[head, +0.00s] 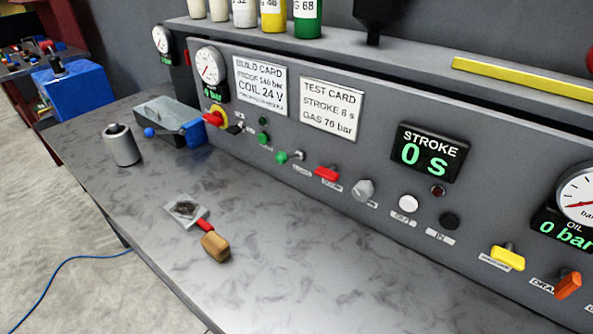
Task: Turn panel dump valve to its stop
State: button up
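The grey control panel (300,110) runs along the back of the bench. It carries several handles: a red lever (327,173), a grey knob (364,190), a yellow handle (508,258) and an orange handle (568,285) beside a label starting "DRA". A red and yellow rotary switch (216,117) sits at the panel's left. The small labels are too blurred to tell which handle is the dump valve. A round gauge (578,196) at the right has a display reading 0 bar. My gripper is not in the head view.
The stroke display (428,152) reads 0 s. Bench space before the right-hand handles is clear.

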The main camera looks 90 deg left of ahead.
aim_at(329, 173)
jog(key=u, duration=1.7)
